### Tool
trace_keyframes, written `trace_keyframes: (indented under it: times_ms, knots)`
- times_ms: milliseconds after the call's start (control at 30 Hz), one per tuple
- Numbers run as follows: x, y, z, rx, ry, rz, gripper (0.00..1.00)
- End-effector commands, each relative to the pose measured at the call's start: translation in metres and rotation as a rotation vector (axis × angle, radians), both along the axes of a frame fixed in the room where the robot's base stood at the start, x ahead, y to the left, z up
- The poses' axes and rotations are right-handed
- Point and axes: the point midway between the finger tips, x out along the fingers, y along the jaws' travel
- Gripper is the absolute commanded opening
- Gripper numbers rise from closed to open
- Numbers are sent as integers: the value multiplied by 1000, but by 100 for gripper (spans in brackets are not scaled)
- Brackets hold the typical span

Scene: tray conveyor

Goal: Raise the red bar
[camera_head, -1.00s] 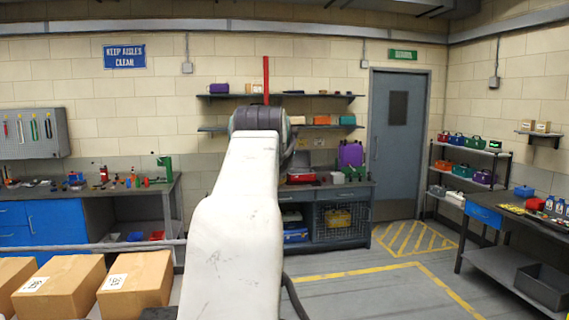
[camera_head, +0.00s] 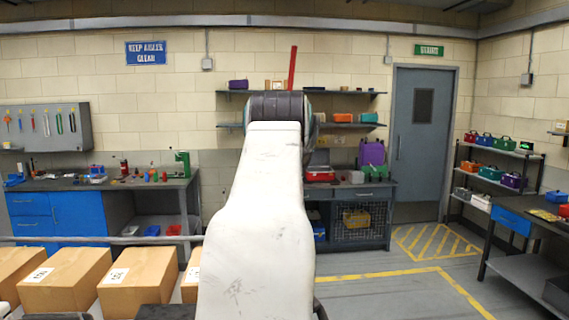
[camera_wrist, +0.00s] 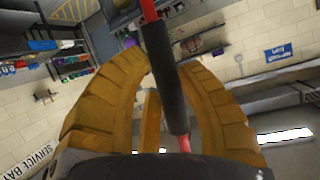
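The red bar (camera_head: 292,68) rises above the end of my arm in the head view, leaning slightly to the right at its top. In the wrist view the red bar (camera_wrist: 149,9) has a dark sleeve and runs at a slant between the two yellow fingers of my gripper (camera_wrist: 163,68). The fingers close in on the sleeve from both sides and are shut on it. A short red end shows below the sleeve. In the head view my arm hides my gripper and the bar's lower part.
Cardboard boxes (camera_head: 66,281) stand in a row at the lower left, near a rail. A workbench (camera_head: 60,184) is behind them. Wall shelves (camera_head: 345,93) and a dark cabinet (camera_head: 375,187) are beyond my arm. Floor with yellow lines (camera_head: 418,270) is clear at the right.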

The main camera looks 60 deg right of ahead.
Motion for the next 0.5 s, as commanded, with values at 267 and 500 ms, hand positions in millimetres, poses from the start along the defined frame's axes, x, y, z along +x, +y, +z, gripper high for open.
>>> trace_keyframes:
  times_ms: [267,500]
  knots:
    - [-1,-1,-1,2,2,-2,55]
    - [0,0,-1,0,2,0,58]
